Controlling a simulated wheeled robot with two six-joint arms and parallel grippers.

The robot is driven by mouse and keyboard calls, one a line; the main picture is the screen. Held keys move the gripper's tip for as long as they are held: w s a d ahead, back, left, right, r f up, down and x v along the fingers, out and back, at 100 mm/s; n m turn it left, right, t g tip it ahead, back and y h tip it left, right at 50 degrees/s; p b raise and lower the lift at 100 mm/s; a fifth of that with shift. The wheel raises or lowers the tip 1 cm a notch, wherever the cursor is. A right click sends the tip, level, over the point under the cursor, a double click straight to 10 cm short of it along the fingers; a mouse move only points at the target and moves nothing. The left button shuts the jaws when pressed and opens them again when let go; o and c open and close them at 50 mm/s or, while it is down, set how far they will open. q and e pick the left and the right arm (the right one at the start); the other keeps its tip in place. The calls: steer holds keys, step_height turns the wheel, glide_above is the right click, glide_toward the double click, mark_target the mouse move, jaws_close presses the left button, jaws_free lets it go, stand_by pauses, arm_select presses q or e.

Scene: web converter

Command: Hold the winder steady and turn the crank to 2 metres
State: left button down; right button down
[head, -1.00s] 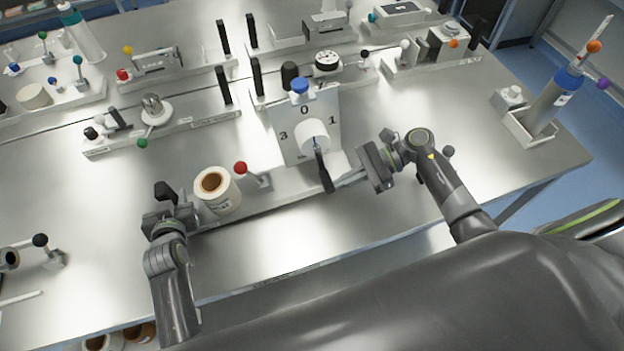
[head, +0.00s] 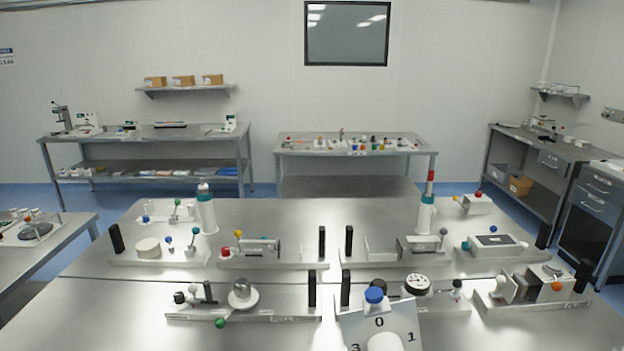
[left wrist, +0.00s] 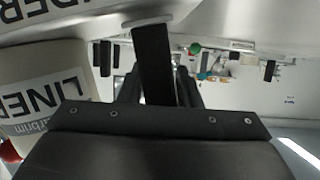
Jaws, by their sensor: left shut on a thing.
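The winder's white dial panel (head: 405,318) shows at the bottom edge of the head view, with the figures 0, 1 and 3 and a blue knob (head: 374,296) above. Only the top of its white hub (head: 385,343) shows; the crank handle is below the picture. In the left wrist view my left gripper (left wrist: 157,92) is shut on a black upright grip (left wrist: 152,55) at the winder base's end. A white roll labelled LINER (left wrist: 40,100) stands close beside it at the left. My right gripper is in neither current view.
Several fixtures with coloured balls stand behind the winder, among them a white unit with an orange ball (head: 557,286) and a base with a round metal part (head: 241,292). Two upright cylinders (head: 206,210) stand further back. Other benches line the far wall (head: 150,135).

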arm_select(q)
steer(key=shift+s+f, duration=0.2)
steer(key=shift+f, duration=0.15)
arm_select(e)
steer(key=shift+a+r, duration=0.1)
steer(key=shift+r, duration=0.2)
arm_select(q)
steer(key=c, duration=1.3)
jaws_free()
steer(key=o, duration=0.3)
steer(key=shift+r, duration=0.2)
steer(key=shift+o, duration=0.2)
steer(key=shift+w, duration=0.1)
arm_select(e)
steer(key=shift+f, duration=0.1)
arm_select(q)
steer(key=shift+r, duration=0.4)
step_height(320, 180, up, 9)
steer(key=shift+r, duration=0.15)
